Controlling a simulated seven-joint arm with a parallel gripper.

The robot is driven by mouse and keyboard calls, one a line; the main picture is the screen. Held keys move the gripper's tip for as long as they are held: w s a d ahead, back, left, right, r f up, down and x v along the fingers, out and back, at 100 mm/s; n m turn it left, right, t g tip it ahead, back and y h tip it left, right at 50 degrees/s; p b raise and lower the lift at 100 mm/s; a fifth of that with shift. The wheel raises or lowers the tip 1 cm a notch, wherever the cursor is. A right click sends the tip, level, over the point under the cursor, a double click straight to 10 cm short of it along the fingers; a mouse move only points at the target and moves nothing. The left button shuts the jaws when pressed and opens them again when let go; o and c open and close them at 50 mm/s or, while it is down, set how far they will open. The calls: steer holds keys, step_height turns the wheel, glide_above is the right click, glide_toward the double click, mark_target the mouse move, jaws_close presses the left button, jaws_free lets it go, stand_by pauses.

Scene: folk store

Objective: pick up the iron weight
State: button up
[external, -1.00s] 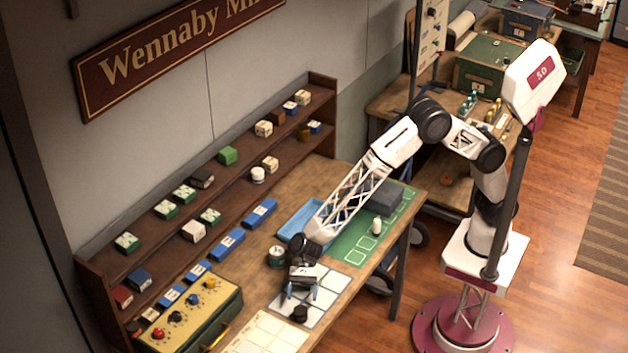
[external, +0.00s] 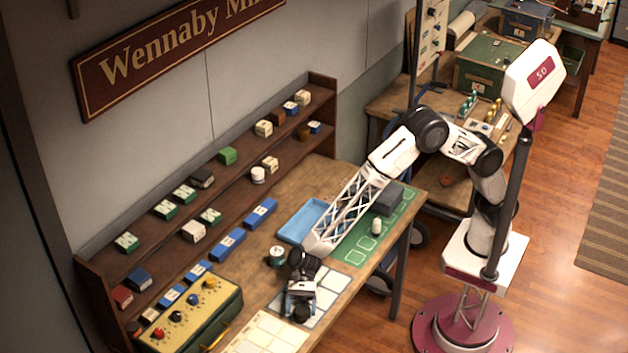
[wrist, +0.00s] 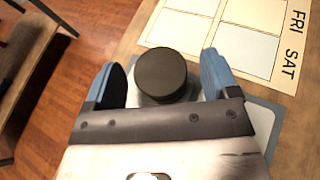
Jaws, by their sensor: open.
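The iron weight (wrist: 162,75) is a dark, round, flat-topped cylinder; in the wrist view it sits between the two blue fingertips of my gripper (wrist: 166,82). Gaps show on both sides of it, so the fingers are open around it and not closed on it. In the external view my gripper (external: 299,308) is low over the grey-white panelled mat near the table's front edge. The weight (external: 301,313) is partly hidden there by the gripper.
A cream weekday chart (wrist: 240,30) lies just beyond the weight. A yellow-topped control box (external: 190,312) stands to the left. A small dark green-and-white pot (external: 277,256) stands close behind my gripper. A blue tray (external: 300,222) and green mat (external: 356,257) lie farther back.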

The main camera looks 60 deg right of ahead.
mark_target(301, 310)
steer(key=shift+s+a+f, duration=0.15)
steer(key=shift+s+a, duration=0.05)
steer(key=shift+a, duration=0.2)
steer(key=c, duration=1.4)
steer(key=shift+c, duration=0.2)
steer(key=shift+r, duration=0.2)
steer(key=shift+r, duration=1.35)
steer(key=shift+d+r, duration=0.1)
steer(key=shift+r, duration=0.25)
steer(key=s+d, duration=0.2)
steer(key=d, duration=0.2)
steer(key=s+d+r, duration=0.1)
steer(key=s+d, duration=0.1)
steer(key=d, duration=0.3)
steer(key=s+d, duration=0.3)
steer(key=d, duration=0.2)
steer(key=shift+d+r, duration=0.1)
steer(key=shift+r, duration=0.05)
